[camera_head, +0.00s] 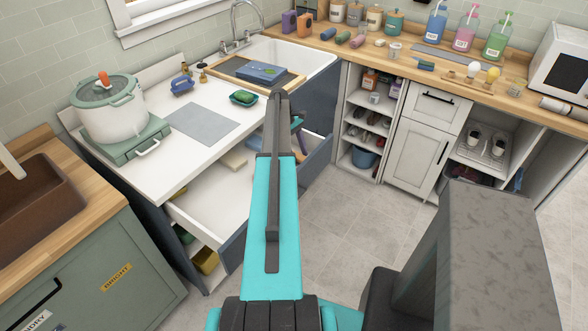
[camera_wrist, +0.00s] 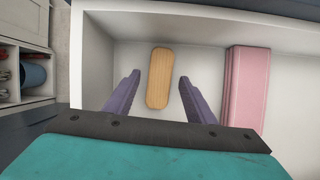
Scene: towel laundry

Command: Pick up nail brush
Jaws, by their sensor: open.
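A tan, oblong wooden piece with rounded ends, which looks like the nail brush (camera_wrist: 158,62), lies in a white open drawer (camera_wrist: 92,62) in the wrist view. My gripper (camera_wrist: 159,82) is open. Its two purple-grey fingers show on either side of the brush, apart from it in the picture. How far above the drawer floor the fingertips are is hard to tell. In the head view my arm reaches over the open drawer (camera_head: 215,190) and hides the brush and most of the gripper.
A pink folded cloth or block (camera_wrist: 246,85) lies right of the brush in the drawer. The drawer walls stand close around. Above is the white counter (camera_head: 165,150) with a pot (camera_head: 112,112), a green dish (camera_head: 243,98) and a sink (camera_head: 312,60). The tiled floor (camera_head: 345,230) is clear.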

